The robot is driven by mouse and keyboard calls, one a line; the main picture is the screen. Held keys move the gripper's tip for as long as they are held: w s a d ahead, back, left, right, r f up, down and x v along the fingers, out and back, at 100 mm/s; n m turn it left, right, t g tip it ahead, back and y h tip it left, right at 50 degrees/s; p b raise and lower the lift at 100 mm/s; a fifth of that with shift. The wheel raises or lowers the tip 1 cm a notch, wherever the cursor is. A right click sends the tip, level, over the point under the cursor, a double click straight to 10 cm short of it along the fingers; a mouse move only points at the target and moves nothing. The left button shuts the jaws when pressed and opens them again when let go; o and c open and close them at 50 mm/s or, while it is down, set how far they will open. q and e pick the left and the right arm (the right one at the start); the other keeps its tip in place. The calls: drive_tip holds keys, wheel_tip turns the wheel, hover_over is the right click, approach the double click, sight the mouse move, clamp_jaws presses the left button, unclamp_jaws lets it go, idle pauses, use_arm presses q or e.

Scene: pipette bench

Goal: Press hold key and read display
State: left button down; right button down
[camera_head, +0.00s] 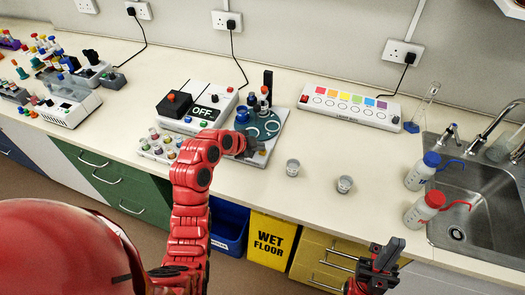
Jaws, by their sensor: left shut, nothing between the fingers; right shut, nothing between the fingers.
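A white device (215,94) stands on the bench left of the middle. Its black display (202,112) reads "OFF" in white letters. Small coloured keys lie along its front edge; their labels are too small to read, so I cannot tell which is the hold key. My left gripper (240,144) is in front of the device, beside a teal round plate (258,124); its fingers are mostly hidden by my arm and appear shut and empty. My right gripper (383,258) is shut and empty, low in front of the bench's front edge.
A rack of coloured caps (160,147) sits left of my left arm. Two small cups (292,167) (345,184) stand on the open bench. A coloured-key strip (348,105) lies at the back. Red- and blue-topped bottles (420,212) (420,174) stand by the sink (480,190).

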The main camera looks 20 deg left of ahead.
sight(259, 152)
use_arm(q)
drive_tip(key=shift+f, duration=0.15)
idle(0.3)
drive_tip(key=shift+r, duration=0.85)
drive_tip(key=shift+r, duration=0.15)
wheel_tip(259, 152, up, 6)
drive_tip(key=shift+f, duration=0.1)
idle(0.6)
